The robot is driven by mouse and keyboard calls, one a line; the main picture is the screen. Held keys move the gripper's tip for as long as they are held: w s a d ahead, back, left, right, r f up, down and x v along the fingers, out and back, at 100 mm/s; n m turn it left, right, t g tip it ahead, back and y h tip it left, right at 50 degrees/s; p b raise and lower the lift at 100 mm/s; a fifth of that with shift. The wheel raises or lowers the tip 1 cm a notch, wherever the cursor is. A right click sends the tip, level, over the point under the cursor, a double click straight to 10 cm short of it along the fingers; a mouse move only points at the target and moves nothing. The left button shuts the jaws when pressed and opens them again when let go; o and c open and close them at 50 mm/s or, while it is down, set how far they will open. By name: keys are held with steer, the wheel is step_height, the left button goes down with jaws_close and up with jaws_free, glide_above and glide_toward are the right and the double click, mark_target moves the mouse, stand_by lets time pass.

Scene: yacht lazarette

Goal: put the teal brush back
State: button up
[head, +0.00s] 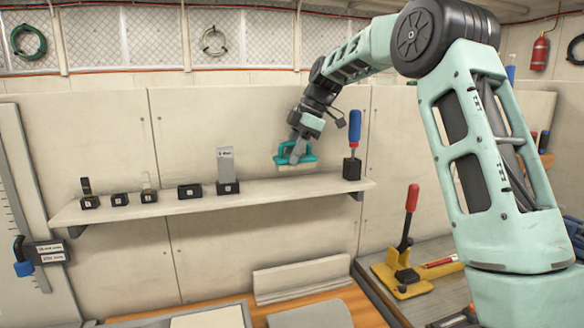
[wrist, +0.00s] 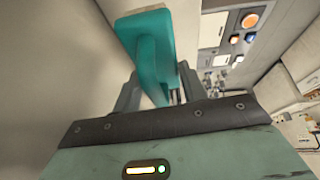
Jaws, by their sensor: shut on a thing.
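The teal brush (head: 308,158) has pale bristles facing down and is at the right part of the wall shelf (head: 270,196). My gripper (head: 298,150) is shut on its handle from above. The bristles are at or just above the shelf; I cannot tell whether they touch. In the wrist view, the brush (wrist: 147,35) shows as a teal handle between the dark fingers of my gripper (wrist: 160,92). The brush is between a black block with an upright grey plate (head: 226,166) on its left and a blue-handled tool (head: 355,130) in a black holder on its right.
Several small black holders (head: 120,199) line the shelf's left half. A red-handled lever on a yellow base (head: 403,270) stands at lower right. A wall gauge (head: 42,253) hangs at left. A bare shelf stretch lies in front of the brush.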

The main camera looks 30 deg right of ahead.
mark_target(293, 168)
steer(key=shift+f+p, duration=0.5)
steer(key=shift+f, duration=1.7)
steer(key=shift+f, duration=0.1)
steer(key=shift+f, duration=0.15)
steer(key=o, duration=0.9)
